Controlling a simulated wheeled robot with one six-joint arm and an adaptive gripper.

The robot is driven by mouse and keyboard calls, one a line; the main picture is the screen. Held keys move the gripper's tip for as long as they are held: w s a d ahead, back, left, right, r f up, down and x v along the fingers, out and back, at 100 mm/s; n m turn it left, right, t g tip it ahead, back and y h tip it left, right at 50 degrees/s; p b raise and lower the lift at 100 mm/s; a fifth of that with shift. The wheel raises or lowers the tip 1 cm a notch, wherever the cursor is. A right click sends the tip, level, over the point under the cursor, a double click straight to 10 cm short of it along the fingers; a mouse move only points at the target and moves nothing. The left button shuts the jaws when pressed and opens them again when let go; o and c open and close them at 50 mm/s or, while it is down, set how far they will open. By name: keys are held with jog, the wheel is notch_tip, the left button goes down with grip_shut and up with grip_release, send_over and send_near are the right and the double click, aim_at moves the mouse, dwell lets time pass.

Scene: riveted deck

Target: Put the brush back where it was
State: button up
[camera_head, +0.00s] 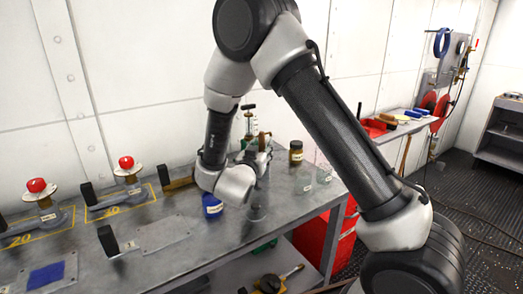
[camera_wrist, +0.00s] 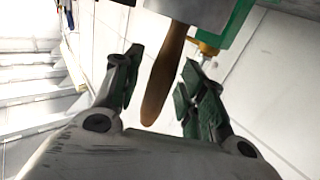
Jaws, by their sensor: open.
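In the wrist view, a brown wooden handle (camera_wrist: 165,75), seemingly the brush's, lies between the fingers of my gripper (camera_wrist: 160,82). The fingers stand apart on both sides of it, with light gaps showing. The handle's upper end meets a grey metal part beside a green piece; the bristles cannot be made out. In the head view, my gripper (camera_head: 261,162) is at the back of the grey workbench (camera_head: 160,240), largely hidden by my wrist. The brush cannot be told clearly there.
A blue jar (camera_head: 212,206) stands close to my wrist. A brown jar (camera_head: 296,152) and clear glassware (camera_head: 323,172) stand to the right. Red-knobbed valves (camera_head: 37,187) and dark-handled tools are on the left. A white wall rises behind the bench.

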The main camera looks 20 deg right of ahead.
jog(key=v, duration=1.2)
jog(key=w+r+g+y, duration=0.1)
jog(key=w+r+y, duration=0.3)
jog(key=w+y, duration=0.25)
notch_tip(320, 180, up, 5)
jog(key=s+d+n+g+y, duration=0.2)
jog(key=d+n+y, duration=0.1)
jog(key=y, duration=0.2)
jog(key=s+d+r+n+g, duration=0.1)
jog(key=s+d+g, duration=0.1)
jog(key=s+d, duration=0.4)
jog(key=s+d+r+n+g+h, duration=0.1)
jog(key=s+d+g, duration=0.2)
jog(key=s, duration=1)
jog(key=s+d+r+n+g+h, duration=0.1)
jog(key=s+d+g, duration=0.2)
jog(key=s+d, duration=0.6)
jog(key=shift+r, duration=0.35)
